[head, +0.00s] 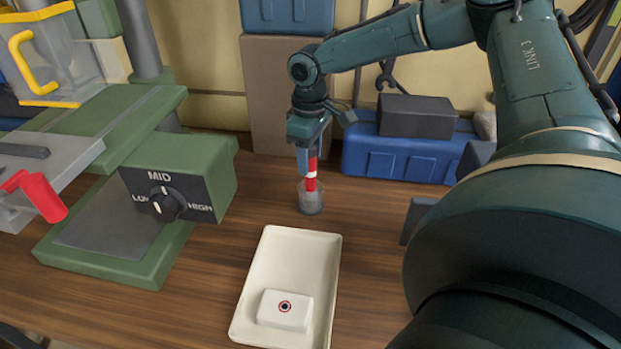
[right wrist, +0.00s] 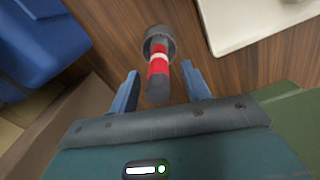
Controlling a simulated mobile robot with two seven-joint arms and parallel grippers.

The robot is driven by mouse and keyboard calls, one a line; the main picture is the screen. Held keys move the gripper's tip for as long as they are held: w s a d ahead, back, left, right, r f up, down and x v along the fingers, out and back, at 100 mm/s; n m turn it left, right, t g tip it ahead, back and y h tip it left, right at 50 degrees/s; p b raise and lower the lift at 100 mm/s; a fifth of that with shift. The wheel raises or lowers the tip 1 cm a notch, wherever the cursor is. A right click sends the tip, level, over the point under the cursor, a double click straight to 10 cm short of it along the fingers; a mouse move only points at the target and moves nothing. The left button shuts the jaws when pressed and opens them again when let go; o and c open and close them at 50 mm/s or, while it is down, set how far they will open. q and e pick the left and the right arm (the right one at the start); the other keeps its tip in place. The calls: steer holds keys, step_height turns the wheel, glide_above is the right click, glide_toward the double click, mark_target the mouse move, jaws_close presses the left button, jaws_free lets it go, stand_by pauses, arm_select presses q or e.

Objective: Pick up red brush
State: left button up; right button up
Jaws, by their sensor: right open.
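The red brush (head: 311,180) stands upright in a small grey cup (head: 311,204) on the wooden table, with a white band on its red handle. My right gripper (head: 305,150) is above the cup, pointing down, its fingers around the top part of the brush. In the right wrist view the red brush (right wrist: 158,70) rises from the cup (right wrist: 159,40) toward me, and its dark end lies between the two blue fingers of my open right gripper (right wrist: 167,88). Gaps show between the brush and both fingers. My left gripper is in neither view.
A cream tray (head: 251,262) holding a white block (head: 285,310) lies in front of the cup. A green machine (head: 190,170) with a dial stands at the left. A blue case (head: 400,158) with a dark block (head: 417,116) on it is behind right.

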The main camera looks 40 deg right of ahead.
mark_target(310, 166)
steer(key=shift+f, duration=1.6)
steer(key=shift+c, duration=0.2)
jaws_close()
